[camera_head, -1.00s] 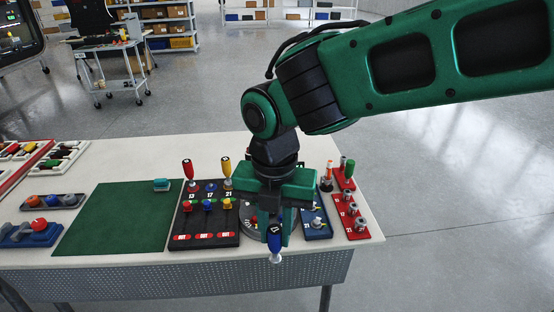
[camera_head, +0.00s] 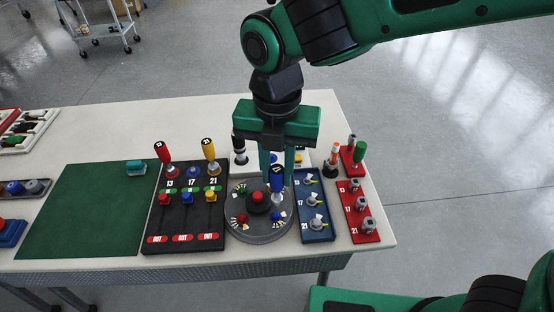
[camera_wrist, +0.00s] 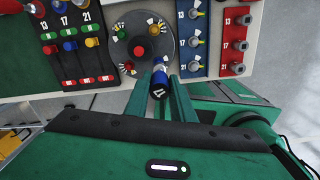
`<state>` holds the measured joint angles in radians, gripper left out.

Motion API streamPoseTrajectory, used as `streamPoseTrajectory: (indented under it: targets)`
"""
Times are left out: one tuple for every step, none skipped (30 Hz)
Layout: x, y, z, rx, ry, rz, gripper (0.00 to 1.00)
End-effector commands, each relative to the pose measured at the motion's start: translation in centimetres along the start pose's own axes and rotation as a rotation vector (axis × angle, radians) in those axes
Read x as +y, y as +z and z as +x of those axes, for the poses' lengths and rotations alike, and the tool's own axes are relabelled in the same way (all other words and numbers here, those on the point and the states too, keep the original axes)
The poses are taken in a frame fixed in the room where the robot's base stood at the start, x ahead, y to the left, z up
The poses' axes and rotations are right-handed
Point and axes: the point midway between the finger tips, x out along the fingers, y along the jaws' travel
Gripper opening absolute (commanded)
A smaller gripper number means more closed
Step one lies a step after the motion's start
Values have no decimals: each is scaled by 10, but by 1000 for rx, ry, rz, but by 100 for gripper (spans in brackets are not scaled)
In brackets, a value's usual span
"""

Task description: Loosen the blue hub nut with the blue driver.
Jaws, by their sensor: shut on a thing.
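My gripper (camera_head: 278,182) is shut on the blue driver (camera_head: 277,179), which hangs roughly upright with its dark cap up. The driver also shows between the fingers in the wrist view (camera_wrist: 158,84). It is over the right side of the round grey hub plate (camera_head: 238,232), which has a red middle knob (camera_head: 258,197) and coloured nuts around it. The blue hub nut (camera_head: 277,216) appears just below the driver in the head view. I cannot tell whether the driver's tip touches anything.
Left of the hub, a black rack (camera_head: 185,247) holds a red driver (camera_head: 163,152) and a yellow driver (camera_head: 209,150); its 17 place is empty. A blue tray (camera_head: 317,232) and red tray (camera_head: 364,237) stand close on the right. A green mat (camera_head: 85,210) lies left.

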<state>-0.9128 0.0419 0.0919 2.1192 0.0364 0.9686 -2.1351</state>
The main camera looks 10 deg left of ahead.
Motion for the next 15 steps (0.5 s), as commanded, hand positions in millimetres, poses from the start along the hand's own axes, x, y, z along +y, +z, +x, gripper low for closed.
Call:
streamPoseTrajectory:
  targets:
    - [1, -2, 4, 1, -2, -4, 0]
    - [2, -2, 6, 2, -2, -5, 0]
    - [3, -3, 9, 2, -3, -7, 0]
    - [3, -3, 12, 2, -3, -8, 0]
    - [4, -3, 14, 2, -2, -9, 0]
    - [4, -3, 17, 2, -2, -10, 0]
    - [4, -4, 20, 2, -3, -10, 0]
    - [4, -4, 22, 2, -2, -10, 0]
    - [5, -4, 24, 1, -2, -11, 0]
    - [5, -4, 26, 1, -1, -11, 0]
    - [5, -4, 28, 1, -2, -11, 0]
    - [5, -4, 31, 2, -2, -11, 0]
    - [5, -4, 32, 2, -3, -11, 0]
    - [5, -4, 34, 2, -2, -11, 0]
    - [5, -4, 35, 1, -2, -11, 0]
